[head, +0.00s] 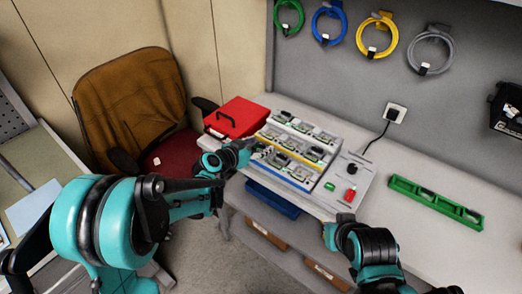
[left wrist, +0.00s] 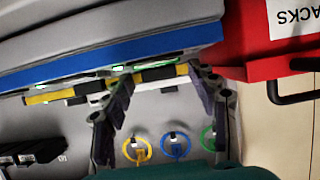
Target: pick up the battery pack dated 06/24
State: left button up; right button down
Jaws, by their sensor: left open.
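Several small dark units, which may be battery packs, sit in the tiered rack (head: 291,173) on the bench in the head view. Their dates are too small to read, so I cannot tell which is dated 06/24. My left gripper (head: 248,147) is at the left side of the rack. In the left wrist view its two fingers (left wrist: 160,77) are spread with nothing clearly held between them. The rack's blue-edged tier (left wrist: 110,68) is close beyond the fingertips. My right gripper (head: 330,236) is low in front of the bench; its fingers are not clear.
A red box (head: 236,117) stands left of the rack; its label reads "PACKS" in the left wrist view (left wrist: 296,18). A grey panel with red and green buttons (head: 345,182) adjoins the rack. A green holder (head: 436,203) lies right.

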pick_arm(q)
jog(key=c, duration=1.1)
jog(key=shift+s+r, duration=0.1)
jog(key=shift+r, duration=0.05)
jog(key=shift+c, duration=1.1)
